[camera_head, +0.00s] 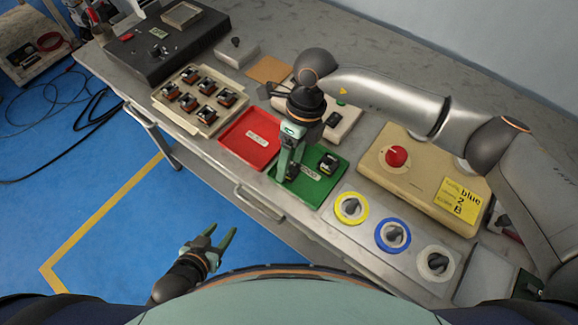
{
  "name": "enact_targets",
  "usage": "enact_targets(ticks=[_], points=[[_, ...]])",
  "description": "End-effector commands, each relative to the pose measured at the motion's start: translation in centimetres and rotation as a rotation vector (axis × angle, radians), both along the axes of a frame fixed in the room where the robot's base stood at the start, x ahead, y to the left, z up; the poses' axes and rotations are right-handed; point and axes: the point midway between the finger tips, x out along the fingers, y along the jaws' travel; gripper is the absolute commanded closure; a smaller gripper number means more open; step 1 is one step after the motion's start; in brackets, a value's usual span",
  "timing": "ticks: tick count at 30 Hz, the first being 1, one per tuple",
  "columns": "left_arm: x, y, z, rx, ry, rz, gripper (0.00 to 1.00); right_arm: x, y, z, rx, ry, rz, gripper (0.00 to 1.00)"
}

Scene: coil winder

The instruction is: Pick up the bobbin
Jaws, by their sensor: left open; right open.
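Several dark bobbin-like parts with orange-brown sides sit in a beige tray (205,127) at the back left of the bench. One similar dark part (327,163) sits on the green tray (322,190). My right gripper (289,175) points down over the left part of the green tray, left of that part. It is open, and its arm hides some of the tray; I cannot tell whether anything is between its fingers. My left gripper (222,240) is open and empty, low in front of the bench, over the blue floor.
A red tray (250,139) adjoins the green one. Yellow (351,208), blue (393,236) and white (436,263) ringed spools stand front right. A beige box (420,177) with a red button and a note reading "blue 2 B" stands behind them. A dark case (160,50) is far left.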

Motion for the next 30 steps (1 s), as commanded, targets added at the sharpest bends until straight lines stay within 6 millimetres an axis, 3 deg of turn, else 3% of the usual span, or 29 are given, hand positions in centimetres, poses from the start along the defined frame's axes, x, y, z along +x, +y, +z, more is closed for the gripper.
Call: enact_targets(ticks=[4, 21, 30], points=[[0.01, 0.00, -0.01, 0.000, 0.000, 0.000, 0.50, 0.01, 0.01, 0.01, 0.000, 0.000, 0.000, 0.35], [0.06, 0.00, 0.00, 0.000, -0.001, 0.000, 0.50, 0.00, -0.03, 0.02, -0.001, 0.001, 0.000, 1.00], [0.08, 0.00, -0.03, 0.000, -0.002, 0.000, 0.50, -0.01, -0.04, 0.10, -0.002, 0.000, 0.001, 1.00]])
